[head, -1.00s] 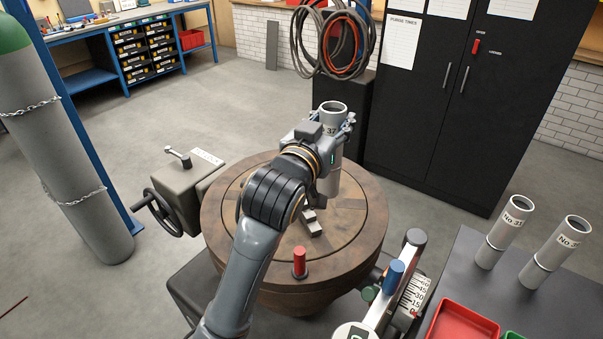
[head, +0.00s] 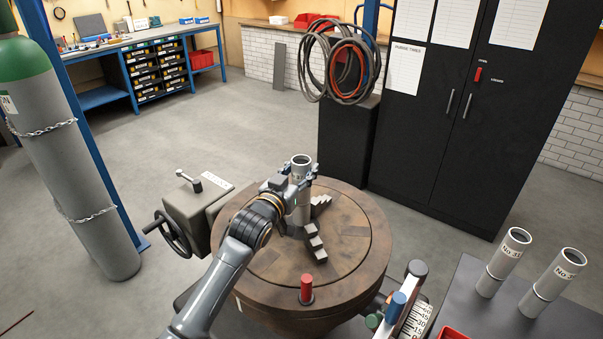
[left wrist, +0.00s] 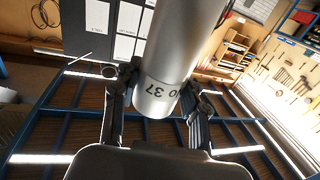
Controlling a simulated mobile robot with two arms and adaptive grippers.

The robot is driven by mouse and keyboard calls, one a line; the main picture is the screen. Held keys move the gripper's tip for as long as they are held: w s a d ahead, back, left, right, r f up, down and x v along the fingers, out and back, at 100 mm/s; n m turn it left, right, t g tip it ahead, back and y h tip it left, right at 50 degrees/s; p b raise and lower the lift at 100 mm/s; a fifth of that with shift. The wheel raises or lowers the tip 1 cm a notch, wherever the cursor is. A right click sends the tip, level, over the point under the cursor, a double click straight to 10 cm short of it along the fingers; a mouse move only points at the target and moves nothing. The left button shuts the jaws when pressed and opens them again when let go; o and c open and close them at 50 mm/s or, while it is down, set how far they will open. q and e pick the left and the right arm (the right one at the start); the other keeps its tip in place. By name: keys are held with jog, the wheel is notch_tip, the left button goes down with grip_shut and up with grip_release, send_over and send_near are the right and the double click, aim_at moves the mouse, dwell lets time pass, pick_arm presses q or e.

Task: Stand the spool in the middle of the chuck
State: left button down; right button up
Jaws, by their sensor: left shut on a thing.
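The spool is a grey metal tube (head: 303,207) marked No 37. My left gripper (head: 298,182) is shut around its upper part and holds it upright, or nearly so, over the chuck (head: 345,265). The chuck is a round brown table with stepped grey jaws (head: 315,240). The spool's lower end is among the jaws near the chuck's middle; I cannot tell whether it touches the surface. In the left wrist view the spool (left wrist: 180,45) lies between the two fingers of my left gripper (left wrist: 160,95). My right gripper is not in view.
A red-topped peg (head: 306,288) stands at the chuck's front edge. A handwheel unit (head: 190,215) is at its left. Two similar tubes (head: 505,262) (head: 553,283) stand on the dark table at right. A black cabinet (head: 450,120) is behind.

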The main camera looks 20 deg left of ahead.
pick_arm(q)
jog(key=shift+d+f, duration=0.1)
jog(key=shift+f, duration=0.6)
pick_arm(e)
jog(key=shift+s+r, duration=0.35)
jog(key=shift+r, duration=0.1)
pick_arm(q)
jog(key=shift+f, duration=0.15)
jog(key=c, duration=0.7)
grip_release()
jog(key=shift+f, duration=0.1)
jog(key=shift+s, duration=0.1)
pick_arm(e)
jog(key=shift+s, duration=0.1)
